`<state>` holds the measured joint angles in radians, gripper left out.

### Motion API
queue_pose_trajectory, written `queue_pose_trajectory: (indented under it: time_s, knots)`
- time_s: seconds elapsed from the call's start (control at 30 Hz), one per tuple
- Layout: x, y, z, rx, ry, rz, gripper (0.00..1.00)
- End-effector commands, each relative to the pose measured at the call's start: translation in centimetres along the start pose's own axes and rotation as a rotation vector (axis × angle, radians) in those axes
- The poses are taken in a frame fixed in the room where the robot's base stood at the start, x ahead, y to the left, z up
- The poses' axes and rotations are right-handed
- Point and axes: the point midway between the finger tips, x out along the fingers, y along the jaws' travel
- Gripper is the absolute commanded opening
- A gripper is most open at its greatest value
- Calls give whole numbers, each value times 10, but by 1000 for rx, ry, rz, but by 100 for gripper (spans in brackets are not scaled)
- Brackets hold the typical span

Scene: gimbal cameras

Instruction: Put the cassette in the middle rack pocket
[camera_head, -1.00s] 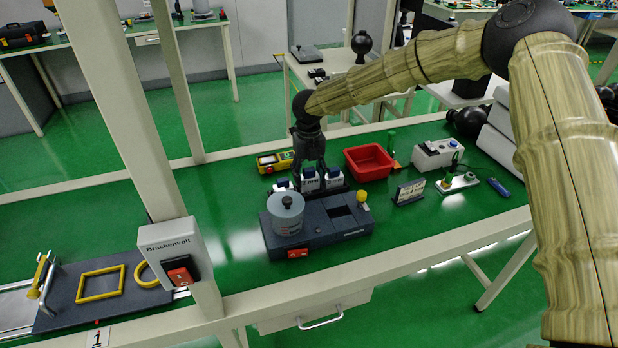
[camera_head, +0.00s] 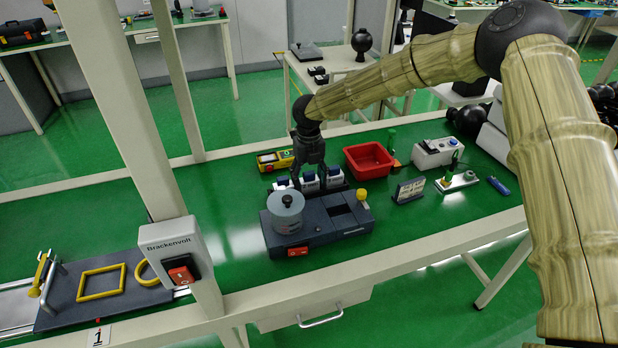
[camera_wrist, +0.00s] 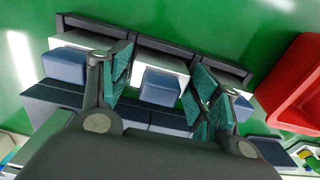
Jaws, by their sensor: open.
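Three white cassettes with blue caps stand in a row in the dark rack behind the grey device, in the head view. The middle cassette (camera_head: 309,184) stands upright in the middle pocket, and its blue cap also shows in the wrist view (camera_wrist: 161,86). The other two are the left cassette (camera_wrist: 65,66) and the right cassette (camera_head: 335,178). The rack (camera_wrist: 150,45) shows its dark rear edge in the wrist view. My gripper (camera_head: 309,168) is above the row. In the wrist view its teal pads (camera_wrist: 161,92) are apart on either side of the middle cassette, with visible gaps.
The grey device (camera_head: 340,232) with a round canister (camera_head: 286,213) stands just in front of the rack. A red bin (camera_head: 369,160) is to the right, and a yellow meter (camera_head: 274,161) is behind left. A small sign (camera_head: 410,190) stands right.

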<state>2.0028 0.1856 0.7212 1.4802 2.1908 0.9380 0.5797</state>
Motion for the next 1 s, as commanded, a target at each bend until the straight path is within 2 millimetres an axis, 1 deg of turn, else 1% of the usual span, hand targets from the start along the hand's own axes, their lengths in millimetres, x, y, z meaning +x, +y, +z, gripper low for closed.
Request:
queue_pose_trajectory:
  time_s: [0.17,0.5,0.6,0.7,0.8,1.0]
  knots:
    - [-21,0,1,0,-3,0,62]
    - [-82,0,1,1,-3,0,62]
    - [-97,0,0,0,-1,1,62]
    - [-109,0,0,1,-1,0,62]
    - [-116,0,0,1,-1,0,62]
    - [-121,0,0,0,0,0,62]
